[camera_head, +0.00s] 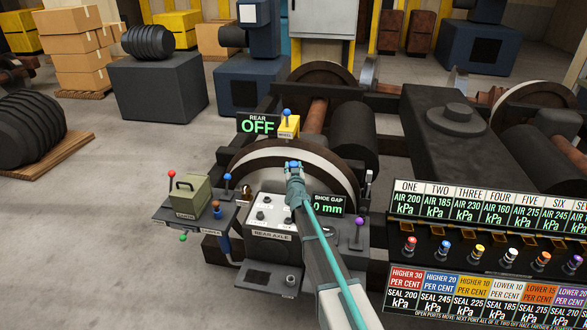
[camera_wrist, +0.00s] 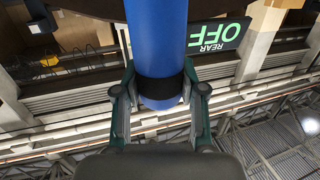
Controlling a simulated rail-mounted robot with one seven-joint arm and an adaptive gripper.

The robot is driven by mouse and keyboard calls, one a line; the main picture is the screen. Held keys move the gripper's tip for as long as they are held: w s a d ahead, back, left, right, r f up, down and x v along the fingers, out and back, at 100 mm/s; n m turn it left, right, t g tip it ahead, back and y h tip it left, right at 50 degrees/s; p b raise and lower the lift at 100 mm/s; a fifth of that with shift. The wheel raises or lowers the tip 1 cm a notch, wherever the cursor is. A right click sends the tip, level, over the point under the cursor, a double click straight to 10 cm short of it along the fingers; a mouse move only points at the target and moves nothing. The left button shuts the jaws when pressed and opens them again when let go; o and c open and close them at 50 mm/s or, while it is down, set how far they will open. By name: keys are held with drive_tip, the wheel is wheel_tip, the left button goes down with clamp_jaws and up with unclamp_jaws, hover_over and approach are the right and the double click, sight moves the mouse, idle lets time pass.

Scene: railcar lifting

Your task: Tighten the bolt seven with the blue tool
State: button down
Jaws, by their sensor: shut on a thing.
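My gripper (camera_head: 294,172) is in front of the wheel, just above the rear axle box. In the wrist view, my gripper (camera_wrist: 159,88) is shut on a thick blue cylinder (camera_wrist: 157,38) with a dark band near its end. Only a small blue part of it shows in the head view (camera_head: 293,163). I cannot tell whether it is the blue tool. A blue-handled item (camera_head: 222,240) stands left of the rear axle box. No bolt marked seven can be made out.
The rear axle box (camera_head: 270,236) sits below my gripper, with a shoe gap display (camera_head: 328,205) beside it. A green case (camera_head: 188,194) stands on a side shelf at left. A labelled gauge panel (camera_head: 490,205) is at right.

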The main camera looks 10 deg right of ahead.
sight(294, 163)
drive_tip(key=shift+r+p, duration=1.45)
drive_tip(key=shift+r, duration=0.2)
